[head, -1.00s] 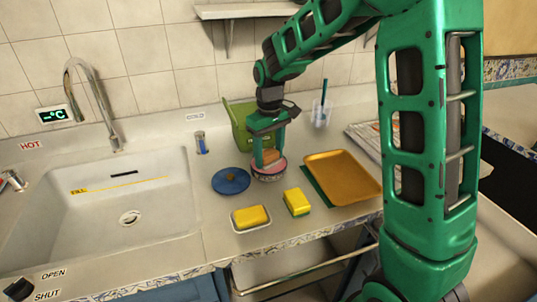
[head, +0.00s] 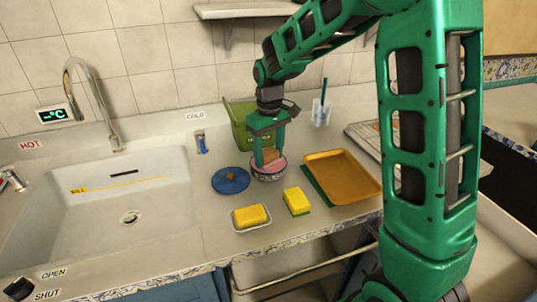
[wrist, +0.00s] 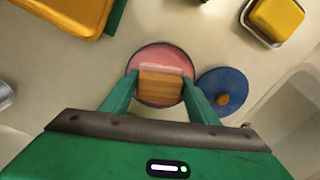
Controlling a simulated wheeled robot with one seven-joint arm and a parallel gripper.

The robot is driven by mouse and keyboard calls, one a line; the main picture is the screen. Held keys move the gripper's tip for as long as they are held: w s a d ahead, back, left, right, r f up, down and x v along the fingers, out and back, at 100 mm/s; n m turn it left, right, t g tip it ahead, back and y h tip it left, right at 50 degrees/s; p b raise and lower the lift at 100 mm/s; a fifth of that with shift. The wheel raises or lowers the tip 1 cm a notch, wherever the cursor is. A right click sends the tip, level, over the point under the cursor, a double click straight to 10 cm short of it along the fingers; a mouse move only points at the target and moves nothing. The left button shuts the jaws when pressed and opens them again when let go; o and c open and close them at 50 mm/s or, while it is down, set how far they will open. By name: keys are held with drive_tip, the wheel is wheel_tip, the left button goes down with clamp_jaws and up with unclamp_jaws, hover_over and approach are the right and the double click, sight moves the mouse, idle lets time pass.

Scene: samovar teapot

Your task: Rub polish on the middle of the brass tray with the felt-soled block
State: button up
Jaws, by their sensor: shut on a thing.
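My gripper (head: 268,158) is shut on the wooden block (head: 271,154), one finger on each side of it. The block is at a small patterned bowl (head: 268,173) of pink polish, over or in the pink; the wrist view shows the block (wrist: 160,87) in front of the pink surface (wrist: 148,59). Its felt sole is hidden, and I cannot tell if it touches the polish. The brass tray (head: 343,178) lies to the right of the bowl, flat and empty, on a dark green mat. Its corner also shows in the wrist view (wrist: 70,15).
A blue lid (head: 230,180) with a knob lies left of the bowl. A yellow block in a white dish (head: 251,217) and a yellow-green sponge (head: 297,201) lie in front. A green bin (head: 238,125) stands behind. The sink (head: 125,200) is at left, a drainer (head: 372,139) behind the tray.

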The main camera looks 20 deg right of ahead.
sight(269, 153)
drive_tip(key=shift+r, duration=3.5)
